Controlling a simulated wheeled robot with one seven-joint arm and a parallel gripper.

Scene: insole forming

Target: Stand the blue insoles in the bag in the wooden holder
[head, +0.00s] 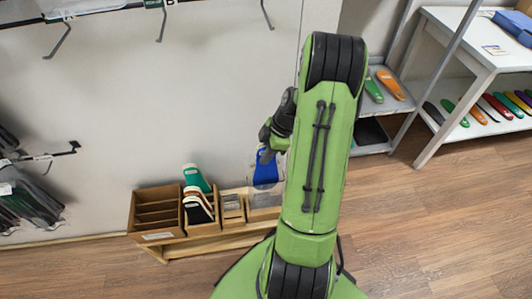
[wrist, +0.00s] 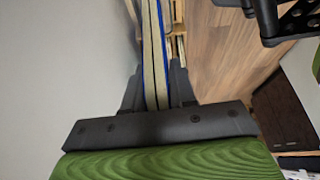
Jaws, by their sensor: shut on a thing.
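The blue insoles (head: 265,168) hang upright beside my arm in the head view, in what looks like a clear bag. My gripper (head: 268,150) is shut on them near their upper end, with my arm hiding part of it. In the wrist view, the insoles (wrist: 152,50) stand edge-on between the two dark fingers of my gripper (wrist: 155,85), showing blue outer edges and tan layers. The wooden holder (head: 185,247) stands low by the wall, below and left of the insoles. Their lower end is over its right part; I cannot tell whether it is inside or touching.
In the holder, a brown divided box (head: 155,211) stands at left, beside a box with green, white and dark insoles (head: 197,200). A white table (head: 455,65) with coloured insoles below stands at right. Hooks are on the wall above. The wooden floor (head: 420,220) at right is clear.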

